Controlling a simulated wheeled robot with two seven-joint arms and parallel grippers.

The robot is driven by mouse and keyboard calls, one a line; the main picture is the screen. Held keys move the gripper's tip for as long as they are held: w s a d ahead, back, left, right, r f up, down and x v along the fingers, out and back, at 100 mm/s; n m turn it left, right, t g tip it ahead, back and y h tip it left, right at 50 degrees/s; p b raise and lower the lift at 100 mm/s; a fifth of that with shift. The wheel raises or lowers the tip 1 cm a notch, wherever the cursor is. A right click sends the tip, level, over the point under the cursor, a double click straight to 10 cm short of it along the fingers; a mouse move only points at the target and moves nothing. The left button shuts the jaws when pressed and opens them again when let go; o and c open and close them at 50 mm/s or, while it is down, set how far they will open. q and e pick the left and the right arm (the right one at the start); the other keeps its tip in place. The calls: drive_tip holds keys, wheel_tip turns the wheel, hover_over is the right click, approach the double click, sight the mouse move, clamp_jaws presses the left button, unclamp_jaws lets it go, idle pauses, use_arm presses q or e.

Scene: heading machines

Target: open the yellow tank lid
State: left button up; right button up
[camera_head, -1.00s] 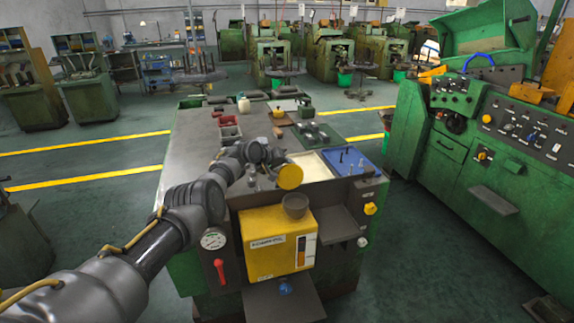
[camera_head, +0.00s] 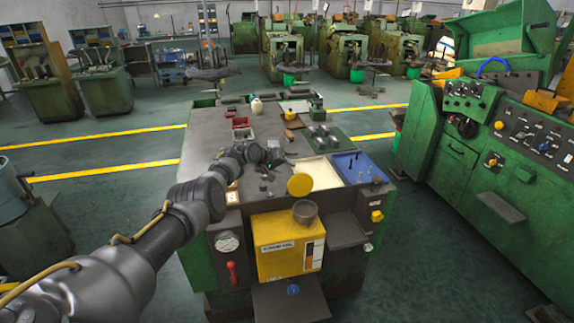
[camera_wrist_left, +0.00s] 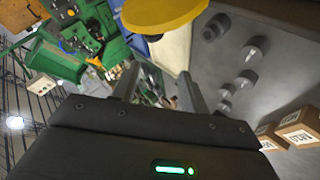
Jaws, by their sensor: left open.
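The yellow tank (camera_head: 287,247) is a box on the front of the green machine, with a dark round filler neck (camera_head: 306,212) on top. Its round yellow lid (camera_head: 300,185) stands upright behind the neck, raised off the opening. The lid's edge also shows at the top of the left wrist view (camera_wrist_left: 165,12). My left gripper (camera_head: 276,155) is behind and left of the lid, over the machine top, with a gap between them. In the left wrist view its two fingers (camera_wrist_left: 160,88) are apart with nothing held. My right gripper is not in view.
The grey machine top (camera_head: 215,135) holds small dark knobs, a cream tray (camera_head: 318,172) and a blue tray (camera_head: 356,167). A gauge (camera_head: 228,242) and red handle (camera_head: 232,272) are left of the tank. A large green machine (camera_head: 480,160) stands right, across open floor.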

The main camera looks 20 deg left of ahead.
use_arm(q)
drive_tip(key=shift+s+a+r, duration=0.5)
drive_tip(key=shift+a+r, duration=0.25)
drive_tip(key=shift+r, duration=0.15)
drive_tip(key=shift+s+a+r, duration=0.45)
drive_tip(key=shift+a+r, duration=0.25)
drive_tip(key=shift+r, duration=0.15)
drive_tip(key=v, duration=1)
drive_tip(key=shift+s+r, duration=0.2)
drive_tip(key=shift+s, duration=0.15)
drive_tip(key=shift+a+f, duration=0.1)
